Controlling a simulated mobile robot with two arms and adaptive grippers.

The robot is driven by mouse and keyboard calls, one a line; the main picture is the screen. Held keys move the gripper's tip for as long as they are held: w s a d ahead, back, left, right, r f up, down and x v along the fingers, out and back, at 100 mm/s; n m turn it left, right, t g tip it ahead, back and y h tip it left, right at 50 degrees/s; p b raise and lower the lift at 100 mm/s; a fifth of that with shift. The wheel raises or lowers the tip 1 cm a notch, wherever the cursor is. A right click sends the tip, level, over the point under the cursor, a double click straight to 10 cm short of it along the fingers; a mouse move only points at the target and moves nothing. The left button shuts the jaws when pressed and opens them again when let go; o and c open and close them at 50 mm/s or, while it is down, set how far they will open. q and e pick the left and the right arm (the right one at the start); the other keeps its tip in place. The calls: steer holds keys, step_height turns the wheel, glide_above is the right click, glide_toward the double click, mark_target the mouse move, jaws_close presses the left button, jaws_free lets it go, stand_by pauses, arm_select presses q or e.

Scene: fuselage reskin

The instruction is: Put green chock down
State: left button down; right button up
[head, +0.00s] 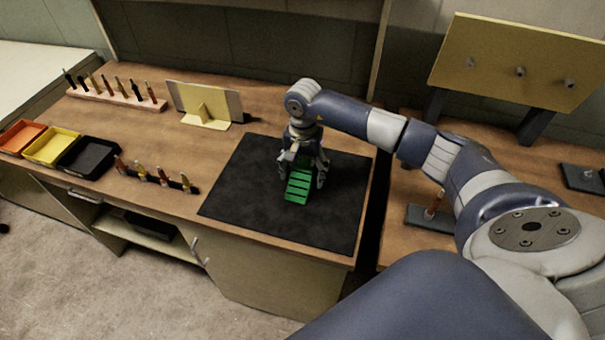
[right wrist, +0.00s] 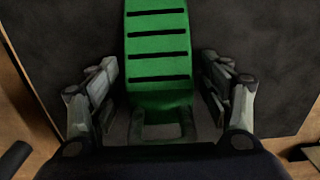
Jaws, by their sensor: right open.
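The green chock (head: 299,186) rests on the black mat (head: 240,195) on the workbench. It is a ramp with dark slots across its face. In the right wrist view the chock (right wrist: 158,55) lies between the fingers, with a loop-shaped end nearest the wrist. My right gripper (head: 303,180) is over the chock, pointing down. Its fingers (right wrist: 163,90) are open, one on each side, with a visible gap to the chock. My left gripper is in neither view.
Orange, yellow and black bins (head: 48,148) stand at the bench's left. A tool rack (head: 115,97) and a yellow stand (head: 205,105) are at the back. A row of small tools (head: 158,178) lies left of the mat. A tilted yellow panel (head: 515,65) is at the right. Much of the mat is bare.

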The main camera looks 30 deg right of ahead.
steer(key=c, duration=1.4)
steer(key=shift+c, duration=0.5)
steer(key=shift+r, duration=0.15)
